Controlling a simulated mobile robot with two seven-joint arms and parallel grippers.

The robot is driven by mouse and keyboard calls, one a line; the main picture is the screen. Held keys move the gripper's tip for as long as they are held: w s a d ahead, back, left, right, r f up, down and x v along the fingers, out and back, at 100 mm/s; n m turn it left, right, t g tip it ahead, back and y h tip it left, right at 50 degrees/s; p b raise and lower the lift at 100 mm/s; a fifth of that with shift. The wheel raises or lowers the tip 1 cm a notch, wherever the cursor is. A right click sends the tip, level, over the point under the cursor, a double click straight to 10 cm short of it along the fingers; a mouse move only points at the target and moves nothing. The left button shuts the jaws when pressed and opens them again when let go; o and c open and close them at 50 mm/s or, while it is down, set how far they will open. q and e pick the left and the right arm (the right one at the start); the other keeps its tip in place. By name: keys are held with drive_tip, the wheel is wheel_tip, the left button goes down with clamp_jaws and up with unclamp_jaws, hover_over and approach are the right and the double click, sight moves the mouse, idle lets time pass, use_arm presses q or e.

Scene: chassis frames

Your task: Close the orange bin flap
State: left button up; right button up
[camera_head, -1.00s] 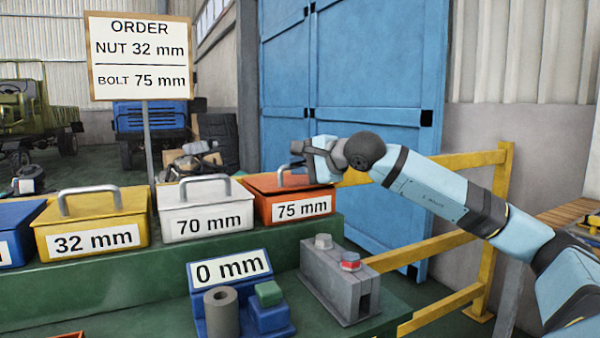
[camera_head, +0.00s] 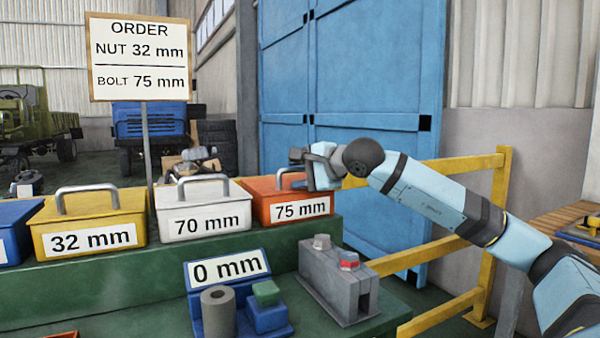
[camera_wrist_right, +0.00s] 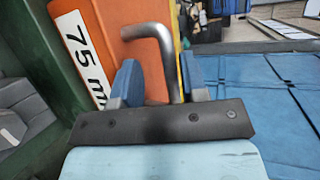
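The orange bin (camera_head: 287,209) with the 75 mm label stands at the right end of the bin row. Its flap (camera_head: 262,184) lies low across the top and looks about level; a small gap cannot be ruled out. My right gripper (camera_head: 303,162) is at the flap's grey handle (camera_head: 281,178). In the right wrist view, the handle (camera_wrist_right: 165,50) runs between the two blue fingers, which stand apart. The orange surface (camera_wrist_right: 140,75) is just beyond the fingertips. My left gripper is not in view.
A white 70 mm bin (camera_head: 205,212) and a yellow 32 mm bin (camera_head: 90,228) stand to the left. A grey block (camera_head: 338,285) and a blue 0 mm stand (camera_head: 240,315) are in front, lower down. A yellow rail (camera_head: 480,270) runs at the right.

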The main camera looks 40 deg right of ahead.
drive_tip(key=shift+s+r, duration=0.1)
drive_tip(key=shift+r, duration=0.05)
use_arm(q)
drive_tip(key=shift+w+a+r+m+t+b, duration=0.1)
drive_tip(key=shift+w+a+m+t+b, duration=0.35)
drive_tip(key=shift+b, duration=0.45)
use_arm(e)
drive_tip(key=v, duration=1.3)
drive_tip(key=shift+s, duration=0.3)
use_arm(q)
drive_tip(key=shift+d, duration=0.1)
